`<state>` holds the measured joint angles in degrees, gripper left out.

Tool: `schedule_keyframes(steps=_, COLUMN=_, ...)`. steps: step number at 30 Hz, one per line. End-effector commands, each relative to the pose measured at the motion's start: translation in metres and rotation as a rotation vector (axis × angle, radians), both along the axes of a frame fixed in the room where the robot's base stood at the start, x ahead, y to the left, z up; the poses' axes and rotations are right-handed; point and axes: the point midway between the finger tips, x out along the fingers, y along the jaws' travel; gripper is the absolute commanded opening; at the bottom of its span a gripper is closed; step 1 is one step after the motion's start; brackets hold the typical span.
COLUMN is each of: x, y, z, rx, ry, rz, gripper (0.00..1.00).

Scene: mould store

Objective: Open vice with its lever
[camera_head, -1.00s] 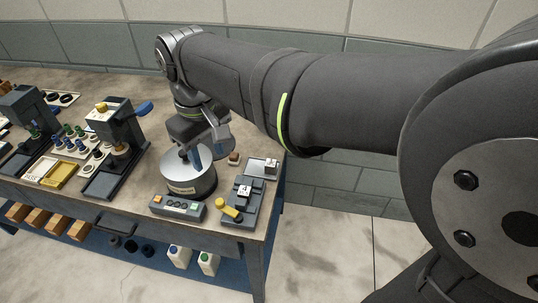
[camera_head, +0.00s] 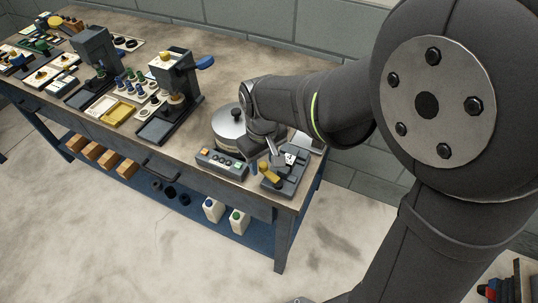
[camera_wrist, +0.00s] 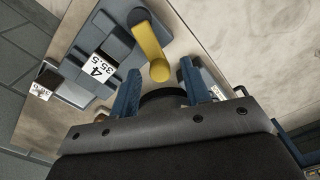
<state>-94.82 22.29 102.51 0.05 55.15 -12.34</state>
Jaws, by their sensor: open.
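The vice (camera_head: 291,181) is a dark grey block at the right front corner of the bench. Its yellow lever (camera_head: 268,173) sticks out on the left side. In the wrist view the vice (camera_wrist: 118,44) carries a white label with a 4 on it. The yellow lever (camera_wrist: 150,42) ends in a round yellow knob. My gripper (camera_wrist: 160,70) is open and empty, with blue fingers on either side of the knob end, which shows between them without visible contact. In the head view my gripper (camera_head: 273,151) is just above and behind the vice, its fingers partly hidden.
A control box (camera_head: 221,163) with coloured buttons stands left of the vice. A round metal pot (camera_head: 229,124) is behind it, close to my wrist. A press (camera_head: 174,84) stands further left. The bench edge lies close in front of the vice.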

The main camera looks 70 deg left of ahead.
Motion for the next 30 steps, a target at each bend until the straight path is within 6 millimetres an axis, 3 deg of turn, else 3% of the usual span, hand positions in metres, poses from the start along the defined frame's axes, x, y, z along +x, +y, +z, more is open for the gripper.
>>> schedule_keyframes(steps=6, x=0.000, y=0.000, z=0.000, rx=0.000, ry=0.000, rz=0.000, gripper=0.43)
schedule_keyframes(steps=13, x=0.000, y=0.000, z=0.000, rx=0.000, ry=0.000, rz=0.000, gripper=0.00)
schedule_keyframes(steps=19, x=0.002, y=0.001, z=0.000, rx=-0.001, ry=0.000, rz=-0.037, gripper=0.00)
schedule_keyframes(steps=30, x=0.015, y=0.005, z=-0.001, rx=-0.001, ry=-0.001, rz=-0.300, gripper=0.00)
